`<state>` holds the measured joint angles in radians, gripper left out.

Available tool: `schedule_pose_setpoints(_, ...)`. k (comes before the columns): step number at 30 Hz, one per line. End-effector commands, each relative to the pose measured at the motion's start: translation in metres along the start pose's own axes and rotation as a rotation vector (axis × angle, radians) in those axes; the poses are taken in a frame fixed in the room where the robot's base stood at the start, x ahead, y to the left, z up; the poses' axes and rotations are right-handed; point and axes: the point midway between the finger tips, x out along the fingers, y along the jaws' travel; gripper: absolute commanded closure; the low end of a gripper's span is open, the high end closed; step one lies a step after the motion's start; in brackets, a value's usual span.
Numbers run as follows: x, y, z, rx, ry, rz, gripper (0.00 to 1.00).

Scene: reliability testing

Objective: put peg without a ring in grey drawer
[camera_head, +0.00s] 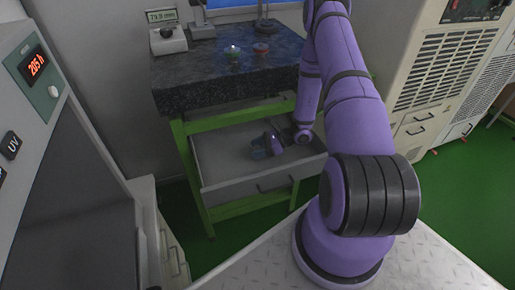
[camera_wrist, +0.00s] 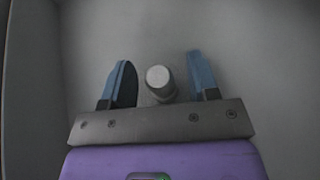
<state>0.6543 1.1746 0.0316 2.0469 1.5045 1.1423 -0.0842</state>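The grey drawer (camera_head: 240,187) stands pulled out under the dark stone bench top. My gripper (camera_head: 266,148) is down inside it, near its middle. In the wrist view, a light grey peg (camera_wrist: 159,83) with a round pale top sits between the blue fingers of my gripper (camera_wrist: 160,82). The fingers are apart, with a gap on each side of the peg. No ring shows on it. The drawer floor (camera_wrist: 240,40) is grey and bare around it. In the head view the peg cannot be made out behind the gripper.
On the stone bench top (camera_head: 185,92) stand a gauge reading 79.0 mm (camera_head: 166,36), a green-topped item (camera_head: 232,52) and a red-topped item (camera_head: 261,49). A beige cabinet (camera_head: 440,75) stands right, a UV machine (camera_head: 30,110) left.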

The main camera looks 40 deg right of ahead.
Motion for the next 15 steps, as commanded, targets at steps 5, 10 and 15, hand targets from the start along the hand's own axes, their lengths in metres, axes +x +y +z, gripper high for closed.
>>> schedule_pose_setpoints(5,0.000,0.000,0.000,0.000,0.000,0.000,0.44)
schedule_pose_setpoints(10,-0.001,0.000,0.003,0.000,0.000,0.000,0.44)
schedule_pose_setpoints(15,-0.022,-0.001,0.003,0.000,0.002,-0.003,0.44)
